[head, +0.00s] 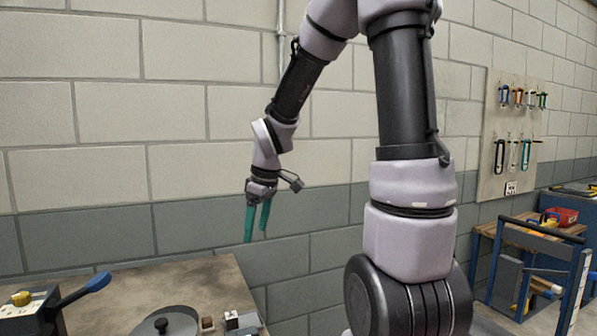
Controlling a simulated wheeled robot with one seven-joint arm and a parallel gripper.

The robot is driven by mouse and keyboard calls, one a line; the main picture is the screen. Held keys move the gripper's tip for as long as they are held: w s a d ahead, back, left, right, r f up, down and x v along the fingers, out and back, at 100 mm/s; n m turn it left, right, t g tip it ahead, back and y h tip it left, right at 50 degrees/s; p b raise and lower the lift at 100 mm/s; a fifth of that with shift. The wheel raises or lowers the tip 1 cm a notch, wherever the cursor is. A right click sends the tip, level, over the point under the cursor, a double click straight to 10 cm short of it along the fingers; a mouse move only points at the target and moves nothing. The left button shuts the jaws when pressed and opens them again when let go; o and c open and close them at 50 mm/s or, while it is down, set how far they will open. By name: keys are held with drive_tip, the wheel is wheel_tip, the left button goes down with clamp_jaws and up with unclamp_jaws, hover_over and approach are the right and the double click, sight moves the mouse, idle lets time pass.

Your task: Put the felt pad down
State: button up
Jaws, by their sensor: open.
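My gripper (256,237) has two long teal fingers. It hangs pointing down in front of the block wall, above the back right part of the worktable (150,284). The fingers are apart, and I see nothing between them. I cannot make out a felt pad in this view. The front of the worktable is cut off by the bottom edge of the picture.
On the worktable are a dark round lid-like disc (166,323) with a knob, a small brown block (208,323) and a box with a blue-handled lever (83,290). At right stand a blue-framed cart (541,232) and a tool board (516,125).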

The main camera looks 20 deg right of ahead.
drive_tip(key=s+d+r+m+t, duration=0.2)
drive_tip(key=s+r+m, duration=0.4)
drive_tip(key=s+r, duration=0.1)
drive_tip(key=s+d+r+m+t, duration=0.2)
drive_tip(key=s+d+r+m, duration=0.1)
drive_tip(key=s+r+m, duration=0.4)
drive_tip(key=shift+s+d+r+t+y, duration=0.2)
drive_tip(key=shift+r+t+y, duration=0.1)
drive_tip(key=shift+r, duration=0.55)
drive_tip(key=shift+w, duration=0.1)
